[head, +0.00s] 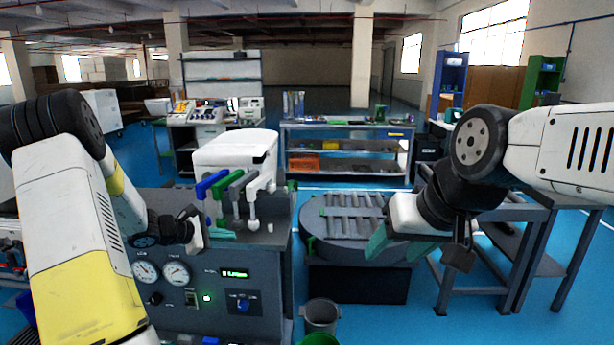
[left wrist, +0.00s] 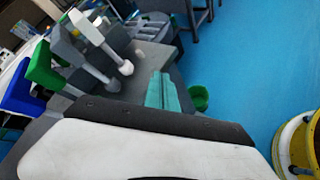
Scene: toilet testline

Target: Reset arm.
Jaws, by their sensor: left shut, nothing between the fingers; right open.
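My left gripper (head: 220,234) is in front of the test bench, just below the row of coloured levers. Its teal fingers are shut with nothing between them, and they also show in the left wrist view (left wrist: 163,92). My right gripper (head: 388,244) is over the front of the round turntable, with its teal fingers apart and empty. The test bench (head: 180,320) carries two gauges, a small green display and a lit green button. Blue, green, grey and white levers (head: 237,188) stand on its top, beside a white tank (head: 236,148).
The round dark turntable (head: 325,232) with a slatted top stands right of the bench. A grey bucket (head: 320,314) and a green bin (head: 318,340) are on the floor in front. A metal table (head: 530,250) stands at right. Blue floor is open between them.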

